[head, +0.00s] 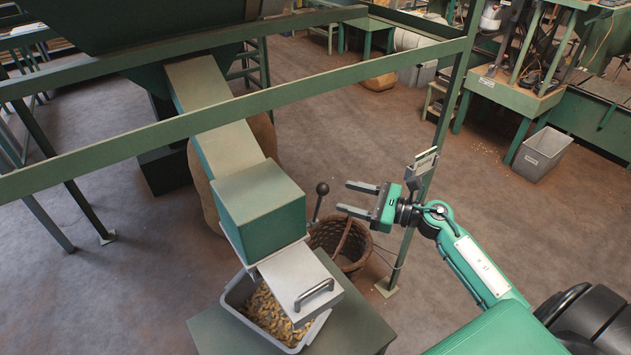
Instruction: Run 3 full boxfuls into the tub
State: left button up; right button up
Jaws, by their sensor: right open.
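A green box (262,212) sits at the lower end of a sloping chute (208,105) that comes down from a dark hopper (130,22). The inside of the box is hidden. A lever with a black knob (322,188) stands beside the box. My right gripper (343,196) is open and empty, its fingers pointing left towards the knob, apart from it. My left gripper is not in view.
The tub stands on a green stand (352,318). A green rail (330,68) and a post (436,140) with a small device (422,165) frame the area. A wicker basket (350,243) and a sack (203,190) stand behind. A grey bin (541,155) is at right.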

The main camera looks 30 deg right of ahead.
aim_at(317, 187)
jog(key=p+x, duration=0.3)
jog(key=x, duration=0.5)
jog(key=shift+w+a+r, duration=0.1)
jog(key=shift+w+a, duration=0.1)
jog(key=shift+w, duration=0.1)
jog(key=shift+w+a, duration=0.15)
jog(key=shift+w, duration=0.05)
jog(key=shift+w+a, duration=0.1)
jog(key=shift+a, duration=0.05)
grip_shut()
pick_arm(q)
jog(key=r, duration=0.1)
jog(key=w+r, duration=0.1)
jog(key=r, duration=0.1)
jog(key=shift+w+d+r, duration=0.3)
